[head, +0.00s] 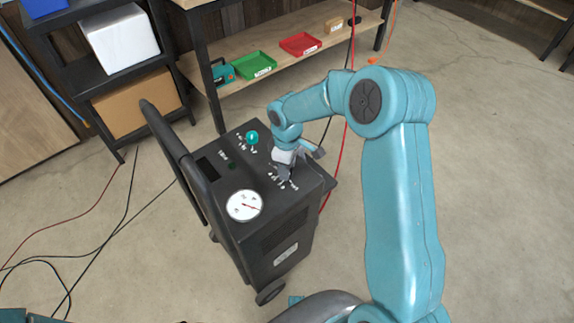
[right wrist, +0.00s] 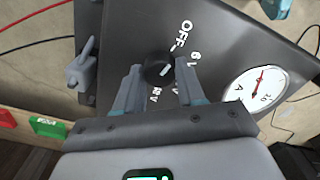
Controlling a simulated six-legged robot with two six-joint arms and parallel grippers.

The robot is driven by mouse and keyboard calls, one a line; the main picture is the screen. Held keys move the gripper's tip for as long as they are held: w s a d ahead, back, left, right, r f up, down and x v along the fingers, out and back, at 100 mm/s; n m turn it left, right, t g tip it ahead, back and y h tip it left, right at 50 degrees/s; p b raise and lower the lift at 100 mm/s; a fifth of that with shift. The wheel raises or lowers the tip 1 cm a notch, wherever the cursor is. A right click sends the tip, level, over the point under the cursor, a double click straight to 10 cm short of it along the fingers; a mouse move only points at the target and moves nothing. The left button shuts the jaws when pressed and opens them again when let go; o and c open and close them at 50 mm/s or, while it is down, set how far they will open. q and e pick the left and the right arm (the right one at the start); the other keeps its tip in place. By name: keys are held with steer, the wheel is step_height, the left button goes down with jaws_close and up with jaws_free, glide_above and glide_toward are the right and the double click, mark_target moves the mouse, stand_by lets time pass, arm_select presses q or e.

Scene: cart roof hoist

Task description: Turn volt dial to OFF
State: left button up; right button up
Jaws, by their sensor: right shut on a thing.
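The black cart charger (head: 287,226) stands on the floor with its panel facing up. My right gripper (head: 283,172) reaches down onto the right part of that panel. In the right wrist view the volt dial is a round black knob (right wrist: 157,68) with a short white pointer mark. The fingers of my right gripper (right wrist: 157,82) are closed on the knob, one on each side. The pointer aims to the right, roughly toward the 6V mark (right wrist: 193,62). The OFF mark (right wrist: 181,36) lies above and right of the knob. In the head view the gripper hides the knob. My left gripper is not in view.
A round white gauge (head: 244,206) and a teal knob (head: 252,138) are on the same panel. The cart's black handle (head: 172,138) rises at the left. A wooden shelf (head: 290,62) with green and red trays stands behind. Cables lie on the floor at left.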

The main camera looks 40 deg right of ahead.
stand_by(0.3)
steer(key=o, duration=1)
steer(key=shift+o, duration=0.2)
step_height(320, 180, up, 16)
steer(key=p, duration=0.1)
steer(key=shift+r, duration=0.2)
